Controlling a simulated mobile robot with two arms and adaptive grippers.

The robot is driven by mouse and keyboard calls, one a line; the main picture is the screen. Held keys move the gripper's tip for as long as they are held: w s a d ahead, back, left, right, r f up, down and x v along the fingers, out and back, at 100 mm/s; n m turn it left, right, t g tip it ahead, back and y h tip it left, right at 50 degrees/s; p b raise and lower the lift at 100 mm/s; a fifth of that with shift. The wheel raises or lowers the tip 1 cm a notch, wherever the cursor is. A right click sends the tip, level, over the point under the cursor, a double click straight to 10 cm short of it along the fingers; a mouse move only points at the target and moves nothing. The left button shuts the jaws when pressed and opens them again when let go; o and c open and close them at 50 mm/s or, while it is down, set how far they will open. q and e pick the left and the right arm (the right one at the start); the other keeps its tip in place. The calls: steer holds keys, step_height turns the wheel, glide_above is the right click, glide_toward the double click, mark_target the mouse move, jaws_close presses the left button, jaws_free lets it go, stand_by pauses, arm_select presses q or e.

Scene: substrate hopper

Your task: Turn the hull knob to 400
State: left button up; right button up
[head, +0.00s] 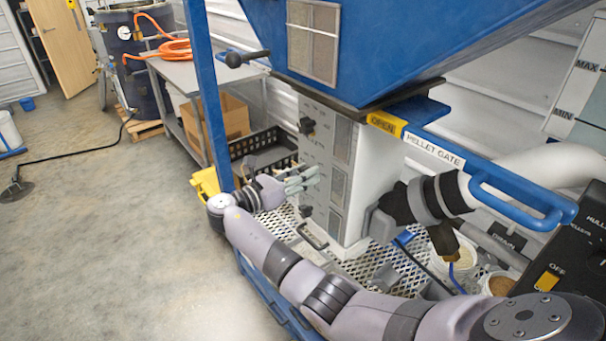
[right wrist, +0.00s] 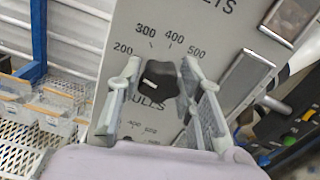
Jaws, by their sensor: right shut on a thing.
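The knob panel (head: 328,190) is the front of the white column under the blue hopper. My right gripper (head: 304,178) reaches its middle and hides the knob there. In the right wrist view, a dark knob (right wrist: 160,80) sits between the fingers of my right gripper (right wrist: 162,78), which is shut on it. A scale of 200, 300, 400 and 500 arcs above this knob, and the partly hidden label "ULLS" lies just below. I take it for the hull knob. Its pointer setting is not clear. My left gripper is not in view.
Another knob (head: 307,126) is above and one (head: 306,211) below on the panel. A blue post (head: 207,95) stands left of my right gripper. A black crate (head: 262,146) and a cardboard box (head: 222,115) are behind. The floor at left is mostly clear.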

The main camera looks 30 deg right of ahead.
steer(key=m+b, duration=0.1)
steer(key=m, duration=0.3)
steer(key=shift+f+b, duration=0.1)
steer(key=shift+b, duration=0.3)
steer(key=m+b, duration=0.2)
steer(key=m, duration=0.2)
steer(key=m+b, duration=0.4)
steer(key=shift+s+f, duration=0.1)
steer(key=shift+f, duration=0.05)
steer(key=shift+m+b, duration=1.35)
steer(key=shift+m, duration=0.45)
steer(key=o, duration=1.2)
steer(key=shift+r, duration=0.2)
steer(key=shift+c, duration=0.2)
